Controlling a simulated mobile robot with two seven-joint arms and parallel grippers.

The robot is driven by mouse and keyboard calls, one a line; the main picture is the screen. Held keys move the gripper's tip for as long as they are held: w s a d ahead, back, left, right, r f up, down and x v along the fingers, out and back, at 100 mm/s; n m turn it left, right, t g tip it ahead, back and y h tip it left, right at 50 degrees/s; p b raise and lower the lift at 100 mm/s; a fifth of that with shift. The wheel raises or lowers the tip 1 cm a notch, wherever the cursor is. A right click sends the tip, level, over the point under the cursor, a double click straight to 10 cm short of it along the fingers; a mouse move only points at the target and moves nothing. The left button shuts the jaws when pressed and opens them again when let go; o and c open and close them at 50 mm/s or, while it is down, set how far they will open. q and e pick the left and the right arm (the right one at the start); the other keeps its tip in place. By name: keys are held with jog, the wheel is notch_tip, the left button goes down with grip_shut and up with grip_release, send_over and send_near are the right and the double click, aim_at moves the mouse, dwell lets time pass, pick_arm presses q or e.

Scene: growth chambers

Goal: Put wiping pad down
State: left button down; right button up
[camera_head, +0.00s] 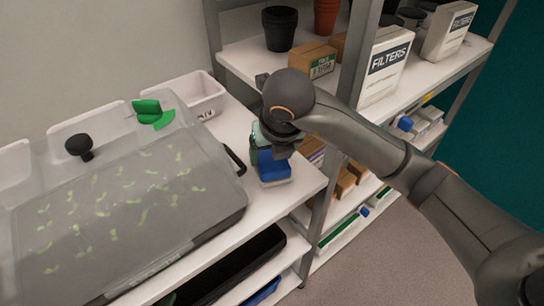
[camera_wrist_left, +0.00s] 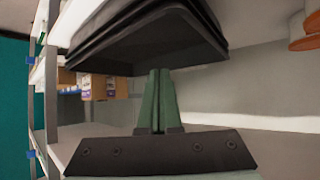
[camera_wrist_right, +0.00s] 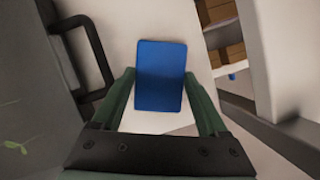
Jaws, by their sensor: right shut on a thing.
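The wiping pad is a blue block with a paler underside (camera_head: 274,168). It is at the front right corner of the white shelf top (camera_head: 305,178), on or just above the surface; I cannot tell which. My right gripper (camera_head: 268,150) reaches down from above and is shut on the pad. In the right wrist view the pad's blue face (camera_wrist_right: 161,75) lies between the two green fingers (camera_wrist_right: 160,75). My left gripper (camera_wrist_left: 159,72) is shut and empty in the left wrist view, its fingers together close under a black tray (camera_wrist_left: 145,40). It is outside the head view.
A clear-lidded seedling tray (camera_head: 130,200) fills the shelf left of the pad; its black handle (camera_head: 235,160) is close by. A white bin (camera_head: 195,95) stands behind. A grey rack post (camera_head: 325,195) and cardboard boxes (camera_head: 345,185) are at the right. Little bare surface surrounds the pad.

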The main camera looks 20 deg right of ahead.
pick_arm(q)
jog(key=shift+w+d+r, duration=0.1)
jog(key=shift+r, duration=0.05)
pick_arm(e)
jog(key=shift+f, duration=0.15)
pick_arm(q)
jog(key=shift+w+r, duration=0.1)
jog(key=shift+w+r+t, duration=0.2)
jog(key=shift+r+t, duration=0.1)
pick_arm(e)
jog(key=shift+f, duration=0.1)
pick_arm(q)
jog(key=shift+w+r, duration=0.1)
jog(key=shift+r, duration=0.05)
pick_arm(e)
jog(key=o, duration=1.1)
